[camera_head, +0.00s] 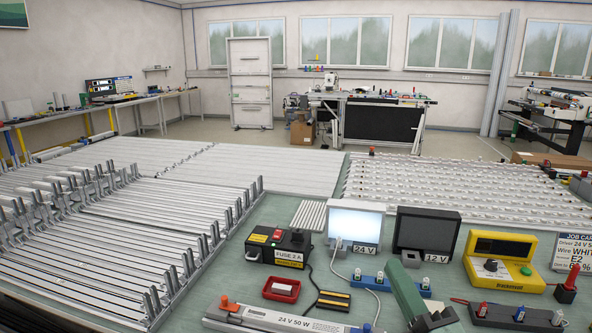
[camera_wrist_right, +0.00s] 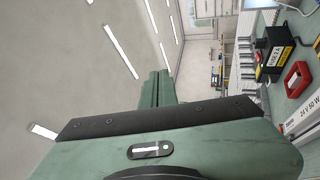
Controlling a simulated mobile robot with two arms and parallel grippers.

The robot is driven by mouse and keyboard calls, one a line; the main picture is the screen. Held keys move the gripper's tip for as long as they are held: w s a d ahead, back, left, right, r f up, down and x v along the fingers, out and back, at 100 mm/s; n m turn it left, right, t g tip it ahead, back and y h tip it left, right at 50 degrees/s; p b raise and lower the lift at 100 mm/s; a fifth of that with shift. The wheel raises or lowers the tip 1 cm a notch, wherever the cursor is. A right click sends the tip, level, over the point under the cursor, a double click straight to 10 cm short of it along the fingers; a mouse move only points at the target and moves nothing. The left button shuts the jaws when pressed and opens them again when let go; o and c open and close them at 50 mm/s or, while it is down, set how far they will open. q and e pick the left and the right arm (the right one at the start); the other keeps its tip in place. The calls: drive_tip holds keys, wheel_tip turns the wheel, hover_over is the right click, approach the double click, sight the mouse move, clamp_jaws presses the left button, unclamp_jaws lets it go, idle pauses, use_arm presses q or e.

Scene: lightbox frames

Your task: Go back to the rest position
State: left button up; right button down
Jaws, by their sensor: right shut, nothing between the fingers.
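My right gripper (camera_head: 394,268) shows in the head view as a green bar with a dark part behind it, at the lower right over the bench. Its fingers point away from me, in front of the lit 24 V panel and the dark 12 V panel. In the right wrist view the two green fingers (camera_wrist_right: 158,86) lie together, shut, with nothing between them. The wrist picture is turned on its side, with the ceiling at left and the bench at right. My left gripper is in neither view.
The green bench (camera_head: 262,215) holds a lit 24 V panel (camera_head: 355,220), a 12 V panel (camera_head: 427,230), a fuse box (camera_head: 279,246), a red tray (camera_head: 282,289), a 24 V 50 W driver (camera_head: 270,318) and a yellow meter (camera_head: 503,260). Metal frames (camera_head: 75,270) fill the left.

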drive_tip(key=s+d+f+m+g+h, duration=0.25)
drive_tip(key=f+m, duration=0.25)
drive_tip(key=f, duration=0.3)
drive_tip(key=s+d+f+m+g+h, duration=0.2)
drive_tip(key=f+m+g, duration=0.2)
drive_tip(key=f, duration=0.4)
drive_tip(key=s+d+f+m+g+h, duration=0.25)
drive_tip(key=f+m, duration=0.25)
drive_tip(key=f, duration=0.3)
drive_tip(key=s+a+f+m+g+y, duration=0.1)
drive_tip(key=s+f+m+g, duration=0.2)
drive_tip(key=s+f+g, duration=0.4)
drive_tip(key=s+a+f+m+g+y, duration=0.15)
drive_tip(key=s+f, duration=0.35)
drive_tip(key=s, duration=0.5)
wheel_tip(320, 180, down, 25)
drive_tip(key=g, duration=0.2)
drive_tip(key=s+d+f, duration=0.2)
drive_tip(key=s+f, duration=1.5)
drive_tip(key=shift+s+d+g+h, duration=0.25)
drive_tip(key=shift+d+g+h, duration=0.15)
drive_tip(key=shift+g+h, duration=0.05)
drive_tip(key=shift+f, duration=0.1)
